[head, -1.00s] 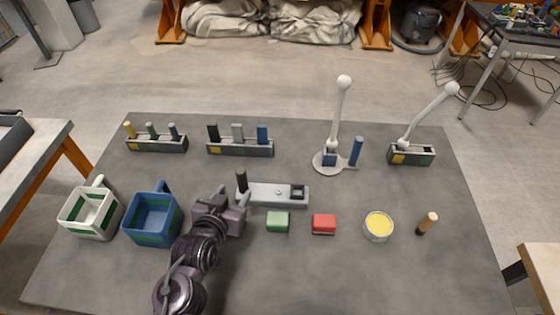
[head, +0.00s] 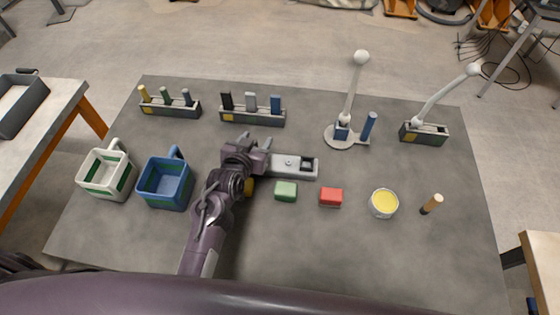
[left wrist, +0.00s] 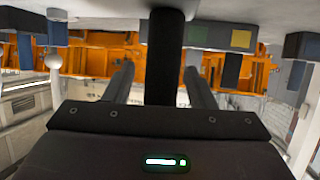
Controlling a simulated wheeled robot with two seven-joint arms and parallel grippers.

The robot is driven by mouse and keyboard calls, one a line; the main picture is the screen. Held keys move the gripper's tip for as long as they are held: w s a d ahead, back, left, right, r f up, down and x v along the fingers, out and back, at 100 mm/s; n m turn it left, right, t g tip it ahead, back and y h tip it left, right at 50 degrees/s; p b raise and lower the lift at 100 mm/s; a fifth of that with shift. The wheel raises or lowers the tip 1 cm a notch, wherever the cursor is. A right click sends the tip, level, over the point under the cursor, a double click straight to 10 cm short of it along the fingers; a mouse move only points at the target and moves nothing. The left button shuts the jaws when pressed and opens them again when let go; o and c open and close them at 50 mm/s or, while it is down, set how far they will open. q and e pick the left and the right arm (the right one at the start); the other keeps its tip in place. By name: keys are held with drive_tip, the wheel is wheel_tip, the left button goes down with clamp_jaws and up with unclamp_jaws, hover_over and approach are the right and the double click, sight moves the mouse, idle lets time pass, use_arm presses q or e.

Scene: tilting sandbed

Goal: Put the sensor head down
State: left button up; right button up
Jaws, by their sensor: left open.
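A flat grey bar (head: 282,165) lies on the table with a dark square socket at its right end. No label shows which thing is the sensor head; this bar is the one at my gripper. My left gripper (head: 256,142) is at the bar's left end and hides that end in the head view. In the left wrist view a black upright post (left wrist: 165,55) stands between the two spread fingers of the left gripper (left wrist: 160,85). The fingers look apart from it. My right gripper is not in view.
A white bin (head: 92,178) and a blue bin (head: 155,196) stand left. A green block (head: 286,191), a red block (head: 331,197), a yellow-topped tin (head: 383,204) and a small peg (head: 432,204) lie right. Peg racks (head: 252,117) and ball-topped rods (head: 352,90) stand behind. The front table is clear.

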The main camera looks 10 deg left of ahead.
use_arm(q)
clamp_jaws()
drive_tip(key=shift+r, duration=0.1)
idle(0.5)
